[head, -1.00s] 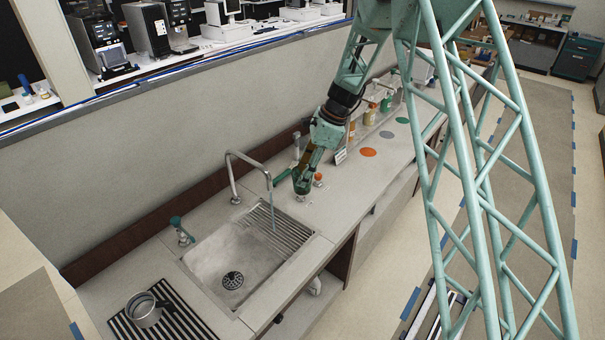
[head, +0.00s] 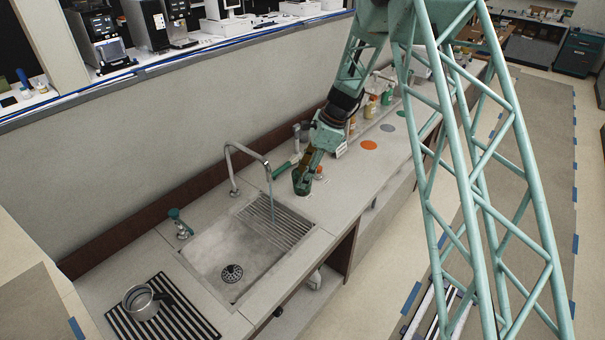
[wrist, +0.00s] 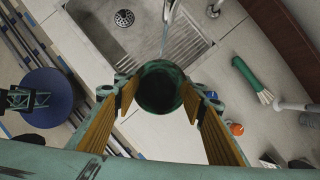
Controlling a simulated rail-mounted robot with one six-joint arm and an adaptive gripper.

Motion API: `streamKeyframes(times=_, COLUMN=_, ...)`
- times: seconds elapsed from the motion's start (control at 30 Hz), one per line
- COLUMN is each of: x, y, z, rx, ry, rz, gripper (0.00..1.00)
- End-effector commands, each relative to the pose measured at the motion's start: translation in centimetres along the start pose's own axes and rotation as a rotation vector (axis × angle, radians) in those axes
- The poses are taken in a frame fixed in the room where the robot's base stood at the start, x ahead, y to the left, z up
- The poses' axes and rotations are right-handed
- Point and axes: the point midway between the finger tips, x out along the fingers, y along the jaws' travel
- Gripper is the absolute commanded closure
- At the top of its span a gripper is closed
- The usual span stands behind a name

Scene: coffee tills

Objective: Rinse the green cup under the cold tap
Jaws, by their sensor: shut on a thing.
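My gripper (wrist: 158,95) is shut on the green cup (wrist: 160,72), which sits dark and round-mouthed between the orange-lined fingers in the wrist view. In the head view my gripper (head: 306,172) holds the cup (head: 301,186) over the counter, just right of the sink (head: 215,252). Whether the cup touches the counter I cannot tell. The curved spout (head: 248,151) reaches over the sink, and a thin stream of water (head: 271,192) seems to fall from it, left of the cup.
A steel pitcher (head: 140,304) stands on a striped drain mat (head: 185,325) at the front left. A green-handled brush (head: 286,168) lies behind my gripper. Orange (head: 369,145) and grey (head: 388,127) discs mark the counter at right, with several bottles behind. A wall rises behind the sink.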

Motion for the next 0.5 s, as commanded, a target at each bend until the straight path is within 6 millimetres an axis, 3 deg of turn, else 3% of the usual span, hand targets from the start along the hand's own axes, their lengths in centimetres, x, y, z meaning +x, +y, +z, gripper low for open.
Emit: streamKeyframes(times=0.5, x=3.0, y=0.0, z=-1.3, rx=-0.001, ry=0.000, rz=0.000, gripper=0.73)
